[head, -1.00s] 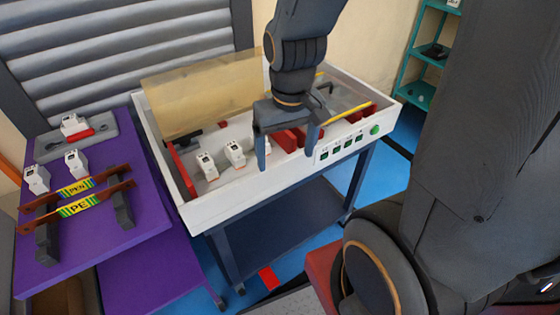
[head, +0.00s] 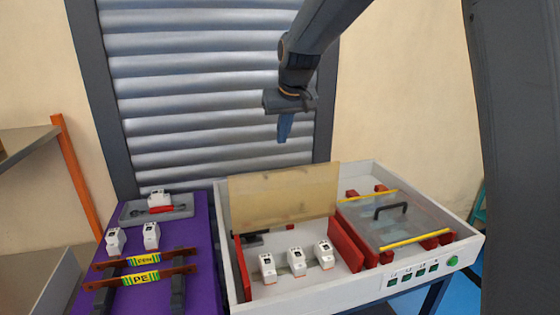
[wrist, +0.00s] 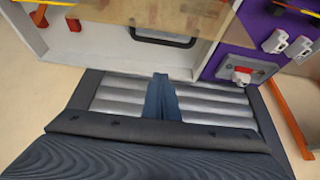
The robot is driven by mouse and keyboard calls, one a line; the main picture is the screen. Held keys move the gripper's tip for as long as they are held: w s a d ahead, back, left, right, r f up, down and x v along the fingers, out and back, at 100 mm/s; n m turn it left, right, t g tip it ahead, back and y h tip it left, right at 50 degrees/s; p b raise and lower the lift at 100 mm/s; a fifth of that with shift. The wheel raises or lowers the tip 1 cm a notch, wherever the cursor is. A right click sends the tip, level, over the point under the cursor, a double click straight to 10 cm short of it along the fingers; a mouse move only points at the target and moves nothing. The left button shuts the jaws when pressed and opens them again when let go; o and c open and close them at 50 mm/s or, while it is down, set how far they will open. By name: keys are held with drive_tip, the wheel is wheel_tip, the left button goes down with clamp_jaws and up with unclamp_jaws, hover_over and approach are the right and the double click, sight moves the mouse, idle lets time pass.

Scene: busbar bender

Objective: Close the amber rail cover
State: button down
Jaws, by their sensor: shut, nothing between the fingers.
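The amber rail cover (head: 285,200) is a translucent tan panel standing raised along the back of the left bay of the white box. Its amber sheet also shows at the top of the wrist view (wrist: 185,14), with a dark handle (wrist: 165,42) beside it. My gripper (head: 284,130) is shut and empty, pointing down in front of the grey shutter. In the head view it appears above the cover, apart from it. In the wrist view its blue fingers (wrist: 160,98) are together, over the shutter side of the box.
Several white modules (head: 295,261) stand in the left bay, between red walls. The right bay has a clear lid (head: 400,222) with a black handle and yellow edges. A purple table (head: 200,285) at left bears striped bars and modules. The air around my gripper is clear.

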wheel_tip(320, 180, down, 9)
drive_tip(key=w+p, duration=0.1)
drive_tip(key=p, duration=0.4)
drive_tip(key=shift+w+a, duration=0.15)
drive_tip(key=shift+a, duration=0.1)
idle(0.4)
